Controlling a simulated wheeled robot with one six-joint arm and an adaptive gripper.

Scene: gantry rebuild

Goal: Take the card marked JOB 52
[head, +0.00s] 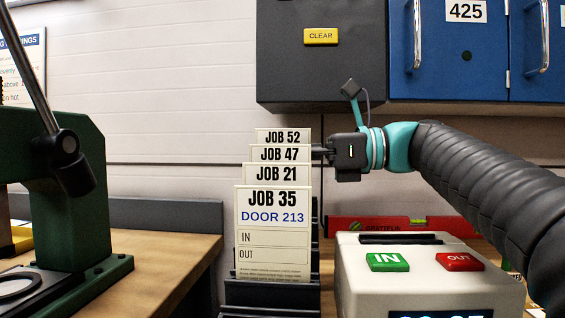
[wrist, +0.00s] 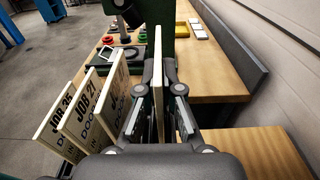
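The JOB 52 card (head: 283,136) is the rearmost of a stepped row in the head view, its top strip showing above JOB 47 (head: 280,153). In the wrist view the JOB 52 card (wrist: 158,45) is seen edge-on, upright between the fingers. The JOB 52 card's face is mostly hidden behind the front cards. It still lines up with the row.
JOB 21 (head: 277,174) and JOB 35 (head: 273,220) stand in front, in a dark rack (head: 270,294). A white box with IN and OUT buttons (head: 350,285) stands right of the rack. A green press (head: 75,215) is at left. Cabinets (head: 320,75) hang above.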

